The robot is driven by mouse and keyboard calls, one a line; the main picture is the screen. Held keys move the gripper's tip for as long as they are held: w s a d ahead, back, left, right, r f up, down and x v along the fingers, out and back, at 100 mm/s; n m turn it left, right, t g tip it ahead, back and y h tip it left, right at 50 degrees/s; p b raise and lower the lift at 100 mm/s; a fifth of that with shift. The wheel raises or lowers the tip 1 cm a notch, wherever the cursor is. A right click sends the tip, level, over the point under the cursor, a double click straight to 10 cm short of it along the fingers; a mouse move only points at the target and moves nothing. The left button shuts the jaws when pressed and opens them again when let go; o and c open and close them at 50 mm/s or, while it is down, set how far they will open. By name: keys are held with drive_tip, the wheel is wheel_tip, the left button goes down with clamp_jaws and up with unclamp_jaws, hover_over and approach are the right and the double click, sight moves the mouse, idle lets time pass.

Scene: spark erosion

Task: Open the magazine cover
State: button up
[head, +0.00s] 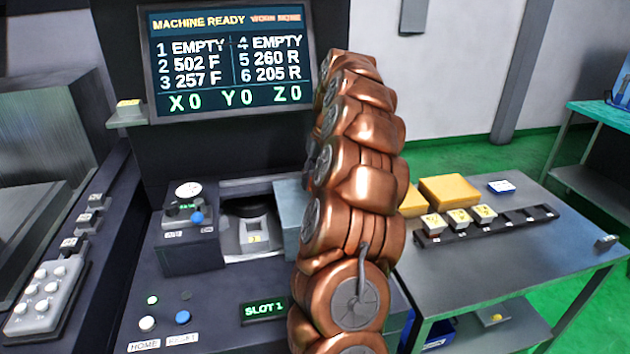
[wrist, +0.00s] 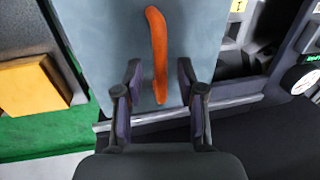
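The magazine cover (wrist: 95,35) is a flat blue-grey panel with an upright orange handle (wrist: 158,50), in the wrist view. In the head view, part of the cover (head: 290,212) shows left of my arm, beside an uncovered stretch of the magazine opening (head: 250,228). A holder with a yellow label sits in that opening. My gripper (wrist: 159,80) is open, its fingers on either side of the handle's lower part with visible gaps. I cannot tell how deep the handle lies between them. My arm hides the gripper and handle in the head view.
A screen (head: 228,60) reads MACHINE READY. A dial gauge unit (head: 188,212) stands left of the opening. The side table (head: 470,270) at right bears yellow blocks (head: 450,190) and a black rack (head: 515,222) with several pieces. A SLOT 1 display (head: 264,310) is in front.

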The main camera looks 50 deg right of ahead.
drive_tip(key=shift+r, duration=0.1)
wheel_tip(320, 180, up, 7)
drive_tip(key=d, duration=0.1)
drive_tip(key=shift+s, duration=0.4)
idle(0.3)
drive_tip(key=shift+d+r, duration=0.1)
idle(0.5)
